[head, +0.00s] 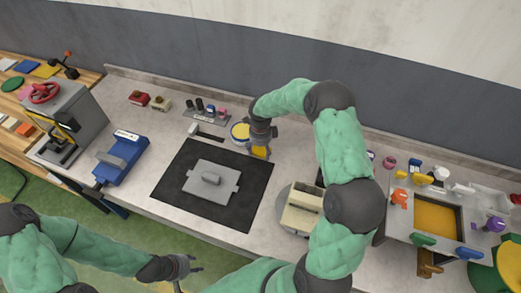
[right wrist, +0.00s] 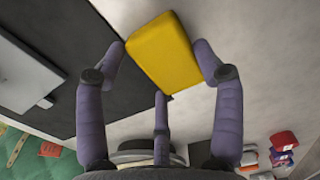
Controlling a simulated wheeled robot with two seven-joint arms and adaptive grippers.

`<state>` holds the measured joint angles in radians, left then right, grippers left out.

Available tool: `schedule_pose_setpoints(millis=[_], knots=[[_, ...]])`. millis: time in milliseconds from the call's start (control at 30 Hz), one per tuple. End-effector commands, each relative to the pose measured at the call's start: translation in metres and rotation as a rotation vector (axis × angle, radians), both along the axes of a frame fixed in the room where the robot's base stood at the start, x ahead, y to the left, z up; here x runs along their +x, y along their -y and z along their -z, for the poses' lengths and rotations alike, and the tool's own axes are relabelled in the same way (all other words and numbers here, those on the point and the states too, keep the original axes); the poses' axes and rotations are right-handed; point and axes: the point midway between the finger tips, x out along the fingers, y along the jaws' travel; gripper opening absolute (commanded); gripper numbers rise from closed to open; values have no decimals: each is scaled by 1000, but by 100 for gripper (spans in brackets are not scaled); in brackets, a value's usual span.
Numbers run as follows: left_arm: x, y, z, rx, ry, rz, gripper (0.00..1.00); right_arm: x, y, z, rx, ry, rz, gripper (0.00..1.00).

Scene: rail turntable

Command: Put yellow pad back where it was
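The yellow pad (head: 260,152) is a small block under my right gripper (head: 261,143), by the far right corner of the black mat (head: 255,205). In the right wrist view the yellow pad (right wrist: 165,52) sits between the fingers of my right gripper (right wrist: 162,58), which meet its left and right edges; a third finger reaches its near edge. The grip looks shut on it. How high it is above the table is hard to tell. My left gripper (head: 188,276) is low at the front, fingers apart and empty, away from the pad.
A grey plate with a handle (head: 212,181) lies on the mat. A round yellow-topped item (head: 240,132) stands just left of my right gripper. A blue vise (head: 121,158) is at left, a beige device (head: 299,208) at right. Small red items (head: 139,98) stand at the back.

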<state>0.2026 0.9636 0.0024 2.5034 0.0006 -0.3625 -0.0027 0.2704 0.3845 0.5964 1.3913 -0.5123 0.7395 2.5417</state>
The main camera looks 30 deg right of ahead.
Motion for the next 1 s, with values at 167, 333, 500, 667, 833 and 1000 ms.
schedule_pose_setpoints(millis=[167,333,500,667,833,1000], knots=[[0,0,0,0,0,0,40,0,0,0,0,0,0,92],[0,0,0,0,0,0,40,0,0,0,0,0,0,92],[0,0,-2,0,0,0,40,0,0,-2,0,0,0,92],[0,0,-5,0,0,0,40,1,0,-18,-1,3,0,92],[0,0,-8,0,0,0,40,1,0,-52,-1,5,1,92],[0,0,-10,0,0,0,40,1,0,-86,0,3,0,92]])
